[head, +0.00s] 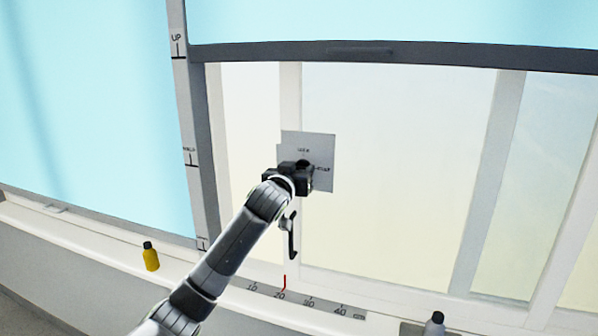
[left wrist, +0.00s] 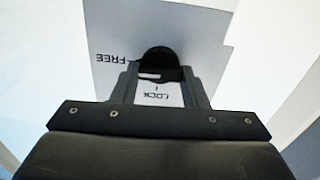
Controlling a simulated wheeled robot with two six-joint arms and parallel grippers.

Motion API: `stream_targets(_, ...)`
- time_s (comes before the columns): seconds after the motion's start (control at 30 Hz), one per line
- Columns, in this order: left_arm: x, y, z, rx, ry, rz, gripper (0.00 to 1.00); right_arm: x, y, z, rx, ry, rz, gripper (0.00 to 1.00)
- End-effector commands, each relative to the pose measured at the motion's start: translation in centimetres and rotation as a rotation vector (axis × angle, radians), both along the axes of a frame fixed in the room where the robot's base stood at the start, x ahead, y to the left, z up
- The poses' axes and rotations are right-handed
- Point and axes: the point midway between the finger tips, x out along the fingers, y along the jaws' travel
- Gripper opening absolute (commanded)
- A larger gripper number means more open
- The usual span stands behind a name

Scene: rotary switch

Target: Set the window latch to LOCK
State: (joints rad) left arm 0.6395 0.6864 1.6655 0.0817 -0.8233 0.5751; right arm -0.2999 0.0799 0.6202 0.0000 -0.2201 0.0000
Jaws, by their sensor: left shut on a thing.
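The window latch is a black round knob (left wrist: 158,60) on a grey square plate (head: 318,148) fixed to the window frame. The plate is marked LOCK at its top in the head view, with another mark at its right; the left wrist view shows it upside down, with FREE at left and LOCK below the knob. My left gripper (head: 303,170) is at the plate, and in the left wrist view its fingers (left wrist: 160,78) stand on either side of the knob, shut on it. The gripper hides part of the knob, and I cannot tell which mark it points at. My right gripper is not in view.
A dark handle (head: 292,238) hangs below my left gripper. A red pointer (head: 284,282) stands at a numbered scale (head: 310,302) on the sill. A yellow bottle (head: 151,258) stands at left, a grey bottle (head: 435,325) at lower right. A blue blind (head: 390,20) covers the top.

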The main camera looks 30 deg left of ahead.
Motion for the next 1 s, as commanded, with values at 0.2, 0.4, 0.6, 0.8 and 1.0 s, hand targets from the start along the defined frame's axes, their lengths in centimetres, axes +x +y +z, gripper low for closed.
stream_targets(0.2, 0.0, 0.1, -0.1, -0.121, -0.029, 0.001, 0.17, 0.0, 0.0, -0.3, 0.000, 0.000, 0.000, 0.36)
stream_targets(0.4, 0.0, 0.1, -0.1, -0.292, -0.071, 0.001, 0.17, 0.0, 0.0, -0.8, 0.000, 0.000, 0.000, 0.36)
stream_targets(0.6, 0.0, 0.2, -0.1, -0.478, -0.116, 0.001, 0.17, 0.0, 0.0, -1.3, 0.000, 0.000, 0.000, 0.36)
stream_targets(0.8, 0.0, 0.2, -0.2, -0.664, -0.160, 0.001, 0.17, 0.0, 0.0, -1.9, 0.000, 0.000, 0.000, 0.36)
stream_targets(1.0, 0.0, 0.3, -0.3, -0.848, -0.205, 0.000, 0.17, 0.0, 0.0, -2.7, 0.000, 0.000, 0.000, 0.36)
